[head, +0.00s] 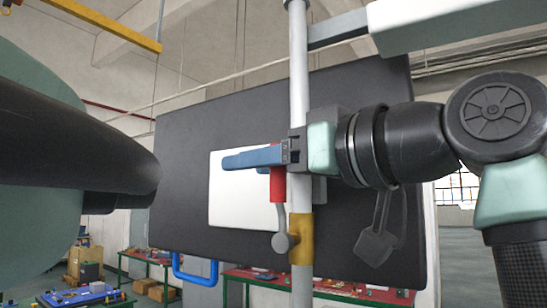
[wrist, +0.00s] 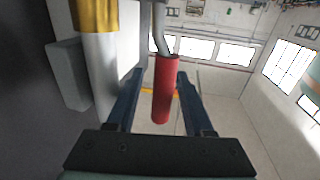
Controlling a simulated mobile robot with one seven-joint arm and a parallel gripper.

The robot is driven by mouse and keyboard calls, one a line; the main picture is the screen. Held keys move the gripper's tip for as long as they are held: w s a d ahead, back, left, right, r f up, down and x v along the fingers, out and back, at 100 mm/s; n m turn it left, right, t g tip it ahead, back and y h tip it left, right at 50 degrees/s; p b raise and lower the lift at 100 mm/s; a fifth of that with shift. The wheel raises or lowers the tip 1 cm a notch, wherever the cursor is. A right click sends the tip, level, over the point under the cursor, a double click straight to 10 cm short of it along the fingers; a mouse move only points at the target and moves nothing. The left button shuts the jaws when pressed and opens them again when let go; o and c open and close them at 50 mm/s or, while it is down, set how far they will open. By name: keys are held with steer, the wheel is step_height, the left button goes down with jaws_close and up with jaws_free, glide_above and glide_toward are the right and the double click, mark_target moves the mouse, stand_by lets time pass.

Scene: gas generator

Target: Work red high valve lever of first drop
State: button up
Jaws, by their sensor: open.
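The red lever handle (head: 277,188) stands upright beside the pale vertical pipe (head: 301,90). Its bent metal stem runs down to the yellow valve body (head: 301,238) on that pipe. My gripper (head: 228,161) has blue fingers pointing left across the top of the handle, which they hide in the head view. In the wrist view the red handle (wrist: 165,92) lies between the two spread fingers of my gripper (wrist: 160,72), with a visible gap on the left. Contact on the right side cannot be told. The yellow valve body (wrist: 97,14) shows at the top left.
A large black panel with a white sheet (head: 228,195) stands behind the pipe. A blue handle (head: 195,270) sticks out at its lower left. Red-topped tables (head: 245,275) with small items stand farther back. Open floor (head: 465,255) shows at right.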

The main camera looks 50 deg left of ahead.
steer(key=shift+d, duration=0.1)
jaws_close()
stand_by(1.2)
